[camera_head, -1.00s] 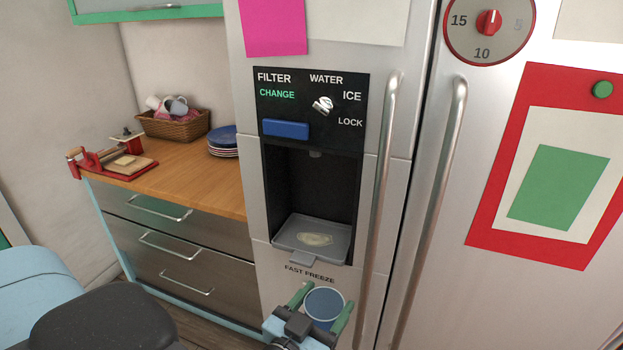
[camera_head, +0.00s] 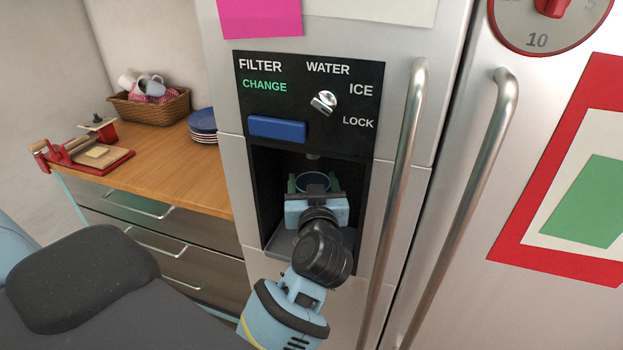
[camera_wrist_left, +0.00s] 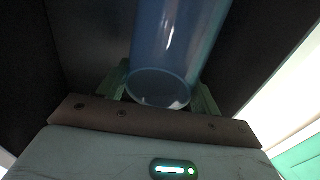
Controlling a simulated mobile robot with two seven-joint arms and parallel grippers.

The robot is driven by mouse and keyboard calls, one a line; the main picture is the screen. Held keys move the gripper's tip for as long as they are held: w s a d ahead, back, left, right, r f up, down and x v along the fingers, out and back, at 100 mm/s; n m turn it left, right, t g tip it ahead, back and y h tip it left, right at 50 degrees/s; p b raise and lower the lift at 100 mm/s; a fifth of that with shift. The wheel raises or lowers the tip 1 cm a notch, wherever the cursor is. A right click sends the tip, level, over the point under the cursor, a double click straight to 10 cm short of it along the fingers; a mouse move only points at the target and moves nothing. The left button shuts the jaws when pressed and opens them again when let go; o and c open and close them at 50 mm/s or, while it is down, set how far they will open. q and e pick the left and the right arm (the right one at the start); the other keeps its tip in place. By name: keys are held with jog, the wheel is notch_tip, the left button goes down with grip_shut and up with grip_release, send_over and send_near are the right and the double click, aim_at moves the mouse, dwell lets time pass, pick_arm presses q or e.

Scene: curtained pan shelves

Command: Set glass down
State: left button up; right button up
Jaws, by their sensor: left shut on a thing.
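My left gripper (camera_head: 313,187) is inside the dispenser recess of the fridge, its green fingers shut on a blue glass (camera_head: 313,181). The glass is upright below the spout, and my gripper hides most of it in the head view. In the left wrist view the translucent blue glass (camera_wrist_left: 175,45) stands between the green fingers (camera_wrist_left: 160,95). The grey drip tray (camera_head: 281,241) lies below, partly hidden by my arm. I cannot tell a clear gap between glass and tray. My right gripper is not in view.
The dispenser panel (camera_head: 308,106) with a blue bar and a knob is above the recess. A long door handle (camera_head: 402,190) runs close on the right. A wooden counter (camera_head: 160,165) at left holds a basket (camera_head: 150,106), plates (camera_head: 203,124) and a red-edged board (camera_head: 98,158).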

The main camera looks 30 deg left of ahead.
pick_arm(q)
jog(key=shift+s+d+r, duration=0.1)
jog(key=shift+s, duration=0.05)
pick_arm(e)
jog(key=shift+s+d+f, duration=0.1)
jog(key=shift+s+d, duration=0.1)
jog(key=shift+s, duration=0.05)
pick_arm(q)
jog(key=shift+f+b, duration=0.35)
jog(key=shift+f, duration=2.25)
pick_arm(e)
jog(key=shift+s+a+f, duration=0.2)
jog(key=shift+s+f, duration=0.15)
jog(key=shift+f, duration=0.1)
pick_arm(q)
jog(key=shift+f, duration=0.15)
jog(key=shift+f, duration=0.55)
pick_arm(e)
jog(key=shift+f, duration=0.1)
pick_arm(q)
jog(key=shift+f, duration=0.3)
jog(key=o, duration=1.7)
